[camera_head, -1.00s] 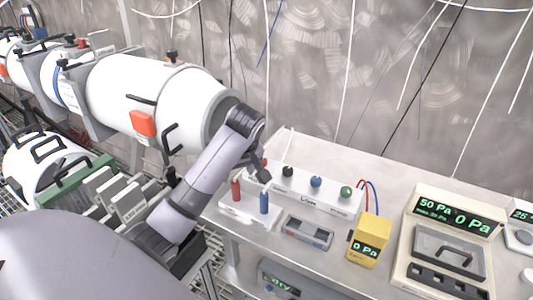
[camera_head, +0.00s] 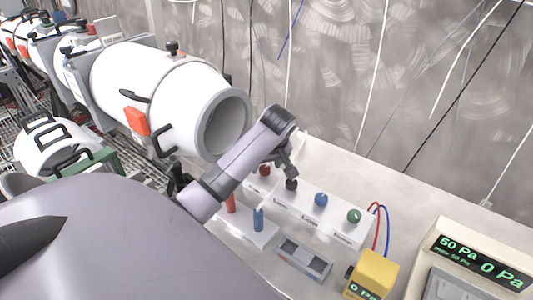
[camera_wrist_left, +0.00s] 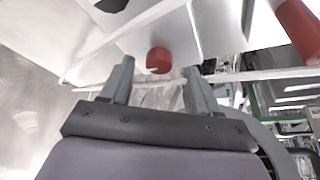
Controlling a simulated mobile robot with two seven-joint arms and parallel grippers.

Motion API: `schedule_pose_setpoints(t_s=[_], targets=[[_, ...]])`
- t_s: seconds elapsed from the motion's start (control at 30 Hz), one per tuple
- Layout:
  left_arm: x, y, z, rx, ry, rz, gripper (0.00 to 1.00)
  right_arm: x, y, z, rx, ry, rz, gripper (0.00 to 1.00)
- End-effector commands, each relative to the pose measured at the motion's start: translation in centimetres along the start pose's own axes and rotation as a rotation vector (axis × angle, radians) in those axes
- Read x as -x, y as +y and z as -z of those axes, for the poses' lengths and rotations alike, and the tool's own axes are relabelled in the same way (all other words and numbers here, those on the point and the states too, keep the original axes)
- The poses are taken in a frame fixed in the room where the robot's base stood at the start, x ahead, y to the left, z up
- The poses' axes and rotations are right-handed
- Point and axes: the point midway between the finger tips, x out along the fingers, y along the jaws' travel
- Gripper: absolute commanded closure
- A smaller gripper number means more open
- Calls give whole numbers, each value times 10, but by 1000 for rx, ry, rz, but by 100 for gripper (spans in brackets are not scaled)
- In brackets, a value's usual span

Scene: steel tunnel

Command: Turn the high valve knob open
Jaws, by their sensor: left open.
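A long white valve box (camera_head: 300,215) on the bench carries a row of round knobs: a red knob (camera_head: 265,170), a black knob (camera_head: 291,184), a blue knob (camera_head: 320,199) and a green knob (camera_head: 354,215). The labels on its front are too small to read surely, so I cannot tell which knob is the high valve. My left gripper (camera_head: 288,165) is open above the box, near the red and black knobs. In the left wrist view the red knob (camera_wrist_left: 158,60) shows between the spread fingertips (camera_wrist_left: 160,70), seemingly not gripped. My right gripper is not in view.
A lower box with a red handle (camera_head: 230,203) and a blue handle (camera_head: 258,219) stands in front. A grey device (camera_head: 304,259), a yellow gauge (camera_head: 375,272) and a pressure panel (camera_head: 480,250) are to the right. A large white tube (camera_head: 165,90) lies left.

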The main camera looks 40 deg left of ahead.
Motion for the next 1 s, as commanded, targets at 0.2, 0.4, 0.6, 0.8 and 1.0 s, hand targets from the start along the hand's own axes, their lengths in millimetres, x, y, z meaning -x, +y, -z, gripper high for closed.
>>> schedule_pose_setpoints(t_s=[0.2, 0.4, 0.6, 0.8, 1.0], targets=[[-17, 0, 0, 1, -1, -1, 39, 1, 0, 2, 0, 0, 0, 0], [-19, 0, 0, 1, 0, -1, 39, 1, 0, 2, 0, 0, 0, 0], [-19, 0, 0, 1, 0, -1, 75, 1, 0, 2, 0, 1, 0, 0], [-18, 0, 0, 0, 0, -1, 95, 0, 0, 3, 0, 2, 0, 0], [-18, 0, 0, -29, 1, -14, 95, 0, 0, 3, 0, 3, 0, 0]])
